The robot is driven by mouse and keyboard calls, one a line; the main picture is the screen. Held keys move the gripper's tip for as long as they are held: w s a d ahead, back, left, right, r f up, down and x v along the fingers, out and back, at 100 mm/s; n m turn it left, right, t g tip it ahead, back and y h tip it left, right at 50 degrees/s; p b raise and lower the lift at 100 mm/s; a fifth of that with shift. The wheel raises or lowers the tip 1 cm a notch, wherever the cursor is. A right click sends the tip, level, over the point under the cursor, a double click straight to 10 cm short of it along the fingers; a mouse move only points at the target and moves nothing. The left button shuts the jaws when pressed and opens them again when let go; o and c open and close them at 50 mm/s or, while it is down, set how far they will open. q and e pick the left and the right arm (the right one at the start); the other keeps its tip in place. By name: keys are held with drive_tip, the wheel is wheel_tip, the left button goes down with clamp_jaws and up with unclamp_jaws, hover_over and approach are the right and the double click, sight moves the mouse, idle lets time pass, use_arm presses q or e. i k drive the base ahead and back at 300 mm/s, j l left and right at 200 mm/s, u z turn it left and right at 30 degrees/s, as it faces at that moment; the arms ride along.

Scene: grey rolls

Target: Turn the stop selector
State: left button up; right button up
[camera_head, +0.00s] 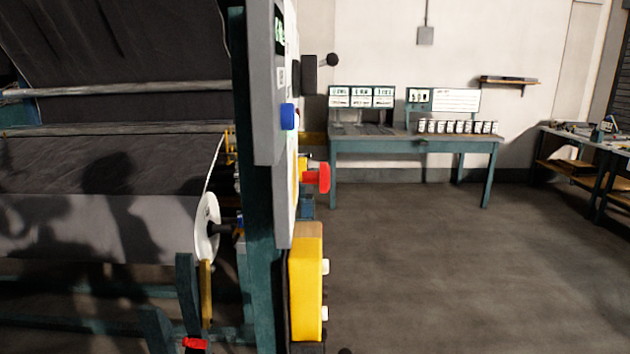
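A control panel (285,200) is seen nearly edge-on on a teal post in the middle of the view. A red knob (322,178) sticks out to the right from its lower part, on a yellow base. A blue knob (288,116) sits higher up, and a black lever with a ball end (333,60) sticks out near the top. I cannot tell for sure which of these is the stop selector, and no label on them is readable from this angle. Neither gripper is in view.
A yellow box (306,288) with white buttons hangs below the panel. A machine with large grey rolls (100,225) fills the left. A teal table (415,147) with displays and a row of small cups stands at the back wall. The floor (470,275) on the right is clear.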

sight(304, 72)
drive_tip(key=i+l+u, duration=0.1)
drive_tip(key=l+u, duration=0.4)
drive_tip(key=l+z, duration=0.35)
drive_tip(key=l, duration=1.65)
drive_tip(key=j, duration=0.4)
drive_tip(key=i+j, duration=0.1)
drive_tip(key=j, duration=0.35)
